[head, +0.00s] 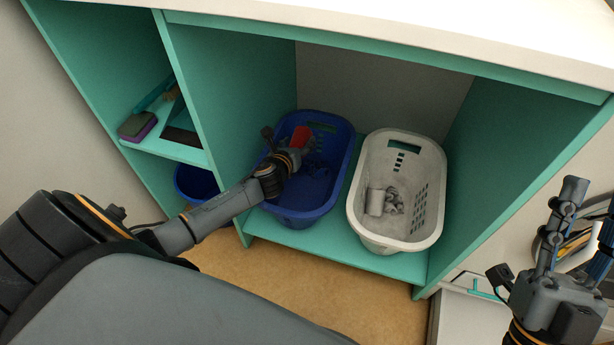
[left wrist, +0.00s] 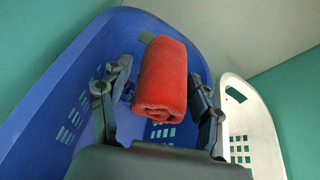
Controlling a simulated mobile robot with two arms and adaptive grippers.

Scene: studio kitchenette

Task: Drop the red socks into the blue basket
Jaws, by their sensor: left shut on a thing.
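The red socks (head: 300,136) are a rolled bundle, large in the left wrist view (left wrist: 162,78). My left gripper (head: 296,148) is shut on them, with a finger on each side in the left wrist view. It holds them over the inside of the blue basket (head: 343,160), which stands on the shelf floor of the teal cabinet. The blue basket also fills the left and middle of the left wrist view (left wrist: 60,95). The gripper and arm hide part of the basket's left side. My right gripper (head: 590,200) is open and empty at the right edge, partly cut off.
A white basket (head: 433,160) holding grey rolled items (head: 383,201) stands just right of the blue one. A teal divider (head: 190,90) stands at left, with a sponge (head: 137,126) on a side shelf and a blue bucket (head: 196,182) below. The cabinet top overhangs the baskets.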

